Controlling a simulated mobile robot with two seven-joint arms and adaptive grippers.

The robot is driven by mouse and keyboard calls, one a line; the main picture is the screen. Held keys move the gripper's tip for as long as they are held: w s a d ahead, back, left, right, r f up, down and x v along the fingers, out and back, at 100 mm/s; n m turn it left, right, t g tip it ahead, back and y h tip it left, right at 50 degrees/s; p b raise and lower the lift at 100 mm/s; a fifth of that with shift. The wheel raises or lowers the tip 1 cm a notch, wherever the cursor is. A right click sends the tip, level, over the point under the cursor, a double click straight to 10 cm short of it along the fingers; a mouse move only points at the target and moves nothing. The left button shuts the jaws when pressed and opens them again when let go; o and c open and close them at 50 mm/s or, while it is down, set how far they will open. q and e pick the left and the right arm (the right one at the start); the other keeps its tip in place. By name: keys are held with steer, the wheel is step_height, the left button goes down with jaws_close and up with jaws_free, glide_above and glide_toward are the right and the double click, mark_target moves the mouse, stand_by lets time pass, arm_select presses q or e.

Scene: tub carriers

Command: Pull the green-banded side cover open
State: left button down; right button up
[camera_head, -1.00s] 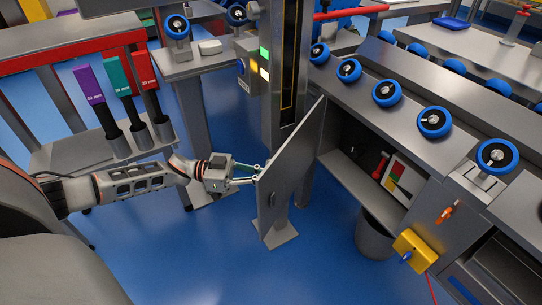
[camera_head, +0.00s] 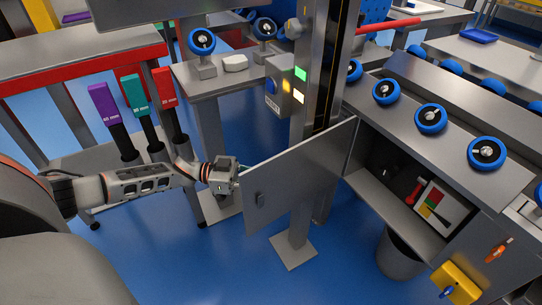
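The side cover (camera_head: 300,172) is a flat grey panel, swung out from the cabinet (camera_head: 392,205) with its right edge at the cabinet front. No green band shows on the face I see. My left gripper (camera_head: 239,175) is at the cover's free left edge. Its fingertips are mostly hidden at or behind that edge, so I cannot tell whether they are open or touch it. My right gripper is not in view.
The cabinet interior shows a shelf, a red-handled item (camera_head: 415,190) and a coloured panel. A grey bin (camera_head: 400,257) stands below. Blue floor in front is clear.

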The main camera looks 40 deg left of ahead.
arm_select(q)
steer(key=shift+w+a+f, duration=0.1)
steer(key=shift+w+a, duration=0.05)
steer(key=shift+a, duration=0.2)
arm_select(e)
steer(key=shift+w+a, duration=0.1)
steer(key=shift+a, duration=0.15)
arm_select(q)
steer(key=c, duration=2.2)
jaws_free()
